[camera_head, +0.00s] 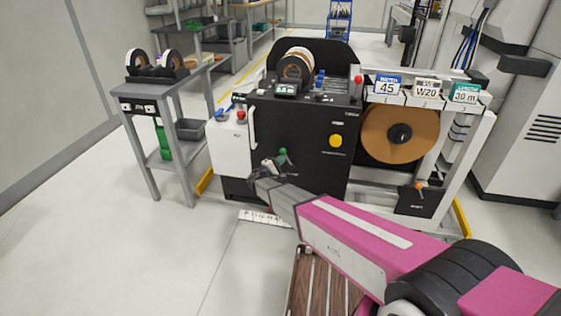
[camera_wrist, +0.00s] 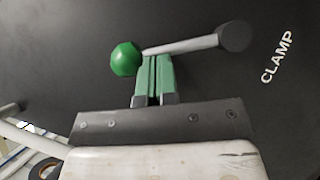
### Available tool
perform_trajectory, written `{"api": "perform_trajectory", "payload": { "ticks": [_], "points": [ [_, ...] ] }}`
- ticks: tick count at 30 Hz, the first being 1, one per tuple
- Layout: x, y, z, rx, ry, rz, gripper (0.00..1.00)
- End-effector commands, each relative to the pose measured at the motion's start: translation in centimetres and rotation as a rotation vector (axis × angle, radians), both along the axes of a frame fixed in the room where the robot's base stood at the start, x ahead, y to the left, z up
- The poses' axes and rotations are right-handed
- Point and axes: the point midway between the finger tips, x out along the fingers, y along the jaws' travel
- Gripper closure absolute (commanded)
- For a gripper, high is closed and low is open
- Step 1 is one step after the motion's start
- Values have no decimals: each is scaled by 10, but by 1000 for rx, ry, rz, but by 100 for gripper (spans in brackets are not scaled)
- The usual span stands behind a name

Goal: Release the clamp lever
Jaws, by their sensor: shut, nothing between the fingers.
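The clamp lever (camera_wrist: 188,44) is a grey bar with a green ball knob (camera_wrist: 126,59) at its left end and a dark round pivot (camera_wrist: 234,35) at its right, slightly higher end. White lettering "CLAMP" is on the black panel to its right. My gripper (camera_wrist: 153,60) is shut and empty, its green fingers together. In the wrist view the fingertips lie just below the bar, right of the knob; whether they touch it I cannot tell. In the head view the green knob (camera_head: 283,154) shows just above my gripper, at the machine's lower front.
A large brown roll (camera_head: 385,146) hangs at right. A grey trolley (camera_head: 180,90) stands left. Floor at front left is clear.

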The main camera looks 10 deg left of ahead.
Motion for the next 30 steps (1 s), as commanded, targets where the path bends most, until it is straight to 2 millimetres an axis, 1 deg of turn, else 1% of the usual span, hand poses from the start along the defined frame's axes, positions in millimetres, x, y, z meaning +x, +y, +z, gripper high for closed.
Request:
{"api": "perform_trajectory", "payload": {
  "ticks": [5,11,21,30],
  "points": [
    [-1,-3,3,41,-2,-1,100],
    [-1,-9,9,143,-6,-2,100],
    [-3,-29,21,453,-17,-3,100],
    [-3,-48,24,720,-25,-2,100]
  ]
}}
